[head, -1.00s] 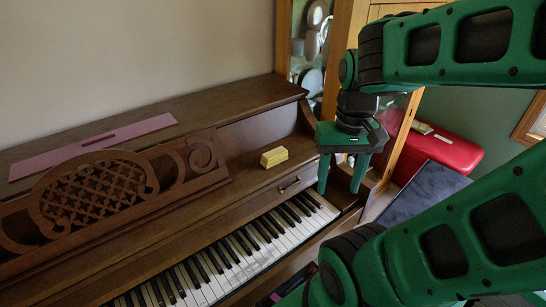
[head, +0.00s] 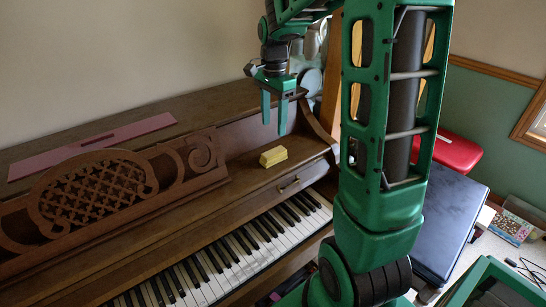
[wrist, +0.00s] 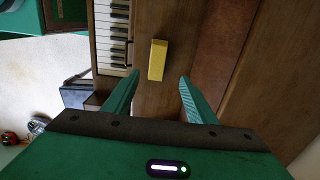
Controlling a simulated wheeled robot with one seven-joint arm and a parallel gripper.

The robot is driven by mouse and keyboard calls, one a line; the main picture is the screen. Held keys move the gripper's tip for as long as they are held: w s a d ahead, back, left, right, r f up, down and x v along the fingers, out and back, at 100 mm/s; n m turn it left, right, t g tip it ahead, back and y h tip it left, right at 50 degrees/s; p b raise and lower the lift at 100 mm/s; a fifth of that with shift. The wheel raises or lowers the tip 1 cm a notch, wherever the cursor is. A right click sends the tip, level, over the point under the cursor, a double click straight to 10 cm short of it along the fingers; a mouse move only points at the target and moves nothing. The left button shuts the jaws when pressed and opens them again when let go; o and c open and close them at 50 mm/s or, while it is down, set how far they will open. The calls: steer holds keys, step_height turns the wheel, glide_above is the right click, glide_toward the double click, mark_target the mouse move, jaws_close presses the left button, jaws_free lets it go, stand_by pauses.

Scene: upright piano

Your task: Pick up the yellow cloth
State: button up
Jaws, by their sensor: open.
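The yellow cloth (head: 273,156) is a small folded block on the piano's wooden ledge, just behind the keys at their right end. In the wrist view the cloth (wrist: 157,60) lies beyond the fingertips, between their lines and nearer the middle. My gripper (head: 274,115) points down above and slightly behind the cloth, apart from it. Its two green fingers are spread and empty; they also show in the wrist view (wrist: 158,83). Nothing hides the cloth.
The carved music stand (head: 95,190) rises left of the cloth. A pink strip (head: 95,145) lies on the piano top. The piano's raised right side (head: 318,125) is close to my gripper. The keys (head: 240,245) lie in front. A red case (head: 450,152) is at the right.

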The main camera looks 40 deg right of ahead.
glide_above(273, 152)
steer(key=f, duration=0.4)
steer(key=shift+w+d+f, duration=0.15)
steer(key=shift+w+d, duration=0.05)
steer(key=shift+d, duration=0.1)
steer(key=shift+s+a+f, duration=0.1)
steer(key=shift+f, duration=1.3)
steer(key=shift+s+a+f, duration=0.1)
steer(key=shift+f, duration=1.25)
steer(key=c, duration=1.2)
